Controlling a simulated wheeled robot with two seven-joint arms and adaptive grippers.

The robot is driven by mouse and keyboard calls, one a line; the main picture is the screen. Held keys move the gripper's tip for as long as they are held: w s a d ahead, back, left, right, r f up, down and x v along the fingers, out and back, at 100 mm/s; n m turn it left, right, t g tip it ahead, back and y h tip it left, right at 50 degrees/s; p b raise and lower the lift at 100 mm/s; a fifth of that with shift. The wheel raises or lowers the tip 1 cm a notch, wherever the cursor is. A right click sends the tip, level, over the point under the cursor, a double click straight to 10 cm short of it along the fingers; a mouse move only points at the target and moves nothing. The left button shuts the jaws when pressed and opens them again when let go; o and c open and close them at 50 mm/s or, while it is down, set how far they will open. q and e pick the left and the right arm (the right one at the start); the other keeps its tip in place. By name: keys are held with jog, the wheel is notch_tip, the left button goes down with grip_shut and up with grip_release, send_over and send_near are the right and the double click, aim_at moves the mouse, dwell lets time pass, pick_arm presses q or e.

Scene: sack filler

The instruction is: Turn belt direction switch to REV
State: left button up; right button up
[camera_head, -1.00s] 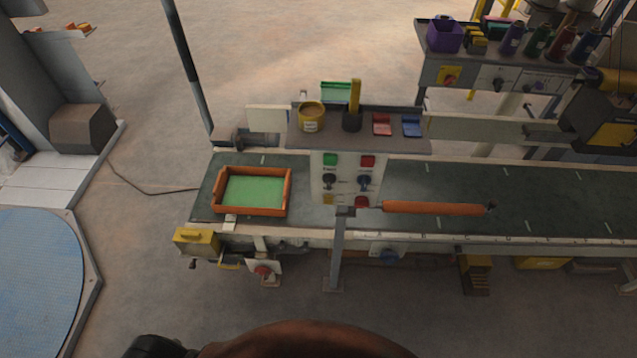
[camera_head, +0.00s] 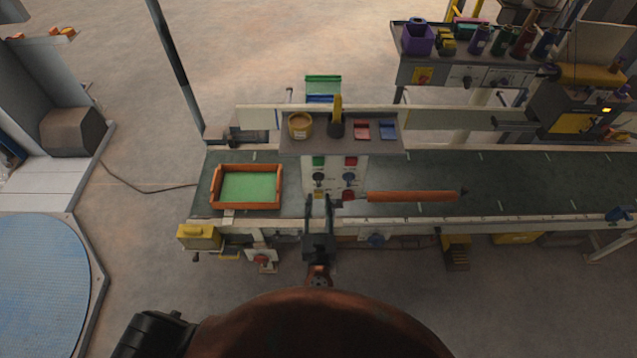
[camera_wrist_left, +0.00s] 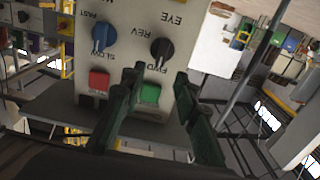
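The control panel (camera_head: 334,176) stands at the belt's front, under a small shelf. Its black belt direction switch (camera_head: 319,177) sits below a green button (camera_head: 319,161) and left of a blue knob (camera_head: 349,177). The left wrist view shows the panel upside down, with the black switch (camera_wrist_left: 161,48) between the REV and FWD labels. My left gripper (camera_head: 320,202) is open and empty in front of the panel's lower part. In the wrist view its fingers (camera_wrist_left: 160,100) are apart, short of the switch. My right gripper is out of view.
The shelf (camera_head: 300,146) above the panel holds a yellow tub, a dark cup and red and blue items. An orange tray (camera_head: 246,205) lies on the belt at left. An orange bar (camera_head: 412,196) extends right from the panel. A red button (camera_wrist_left: 98,82) is beside the fingers.

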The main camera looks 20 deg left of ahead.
aim_at(319, 182)
pick_arm(q)
jog(key=p+x, duration=0.1)
jog(key=x, duration=0.5)
jog(key=shift+w+a+f+p, duration=0.1)
jog(key=shift+w+p, duration=0.2)
jog(key=shift+c, duration=0.3)
grip_shut()
